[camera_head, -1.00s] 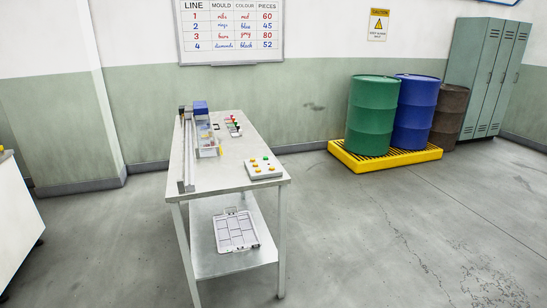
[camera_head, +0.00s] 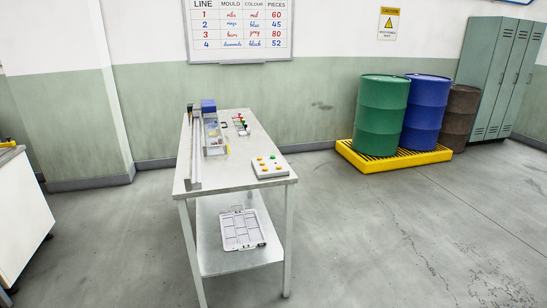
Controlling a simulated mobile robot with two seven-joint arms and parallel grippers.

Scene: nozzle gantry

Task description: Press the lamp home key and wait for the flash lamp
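A white key box (camera_head: 270,167) with several yellow keys, a green one and a red one sits at the near right of the table top. I cannot read which key is the lamp home key. A gantry rail (camera_head: 195,150) runs along the table's left side, with a blue block (camera_head: 208,106) at its far end and a clear bin (camera_head: 215,136) beside it. Small red, green and dark pieces (camera_head: 240,123) lie right of the bin. I cannot make out a flash lamp for certain. Neither of my grippers is in view.
The table (camera_head: 238,157) stands on open concrete floor, with a white tray (camera_head: 241,229) on its lower shelf. A white cabinet (camera_head: 24,215) is at the left edge. Green (camera_head: 381,115) and blue (camera_head: 425,110) drums stand on a yellow pallet (camera_head: 398,160) at the back right.

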